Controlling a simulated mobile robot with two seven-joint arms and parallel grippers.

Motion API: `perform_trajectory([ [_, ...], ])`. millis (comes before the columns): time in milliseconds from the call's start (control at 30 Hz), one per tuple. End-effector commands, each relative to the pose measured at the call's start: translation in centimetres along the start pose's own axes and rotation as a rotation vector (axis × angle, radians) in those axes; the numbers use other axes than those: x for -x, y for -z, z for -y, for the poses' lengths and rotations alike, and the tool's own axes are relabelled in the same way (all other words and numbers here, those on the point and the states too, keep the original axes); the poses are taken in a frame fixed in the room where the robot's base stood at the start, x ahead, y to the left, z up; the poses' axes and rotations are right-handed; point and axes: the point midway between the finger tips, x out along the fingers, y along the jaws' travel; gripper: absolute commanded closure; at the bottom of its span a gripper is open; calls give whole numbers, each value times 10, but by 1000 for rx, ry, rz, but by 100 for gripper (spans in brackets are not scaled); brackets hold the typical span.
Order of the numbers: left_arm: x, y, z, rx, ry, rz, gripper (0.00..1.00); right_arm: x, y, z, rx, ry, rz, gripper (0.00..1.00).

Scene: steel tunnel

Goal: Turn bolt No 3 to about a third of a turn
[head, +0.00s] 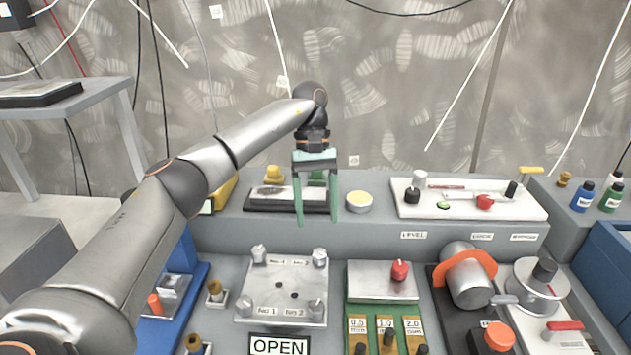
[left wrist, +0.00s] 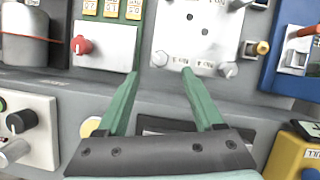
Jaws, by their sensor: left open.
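A square metal plate (head: 281,303) on the bench carries a bolt near each corner and number labels. Bolt No 3 (head: 319,257) is the silver one at its far right corner; it also shows in the left wrist view (left wrist: 159,58). Bolt No 4 (head: 259,253) is at the far left corner. My left gripper (head: 316,222) is open and empty, with green fingers pointing down. In the left wrist view its fingertips (left wrist: 161,72) lie to either side of bolt No 3 in the picture, apart from it. Their height above the bolt is unclear. My right gripper is out of view.
An OPEN sign (head: 279,346) is in front of the plate. A box with a red knob (head: 400,270) stands to its right, and a blue fixture (head: 183,290) to its left.

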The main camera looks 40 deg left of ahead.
Motion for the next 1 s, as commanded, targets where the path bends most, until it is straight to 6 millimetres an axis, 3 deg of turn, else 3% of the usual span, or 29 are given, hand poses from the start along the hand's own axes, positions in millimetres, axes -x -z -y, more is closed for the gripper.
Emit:
perform_trajectory([
  [33,17,-2,0,2,-1,-3,31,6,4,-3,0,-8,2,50],
  [100,29,-2,-1,1,-2,-2,31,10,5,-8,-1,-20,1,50],
  [300,48,-1,0,0,0,0,31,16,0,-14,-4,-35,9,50],
  [1000,53,0,0,-1,0,0,31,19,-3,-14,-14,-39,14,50],
])
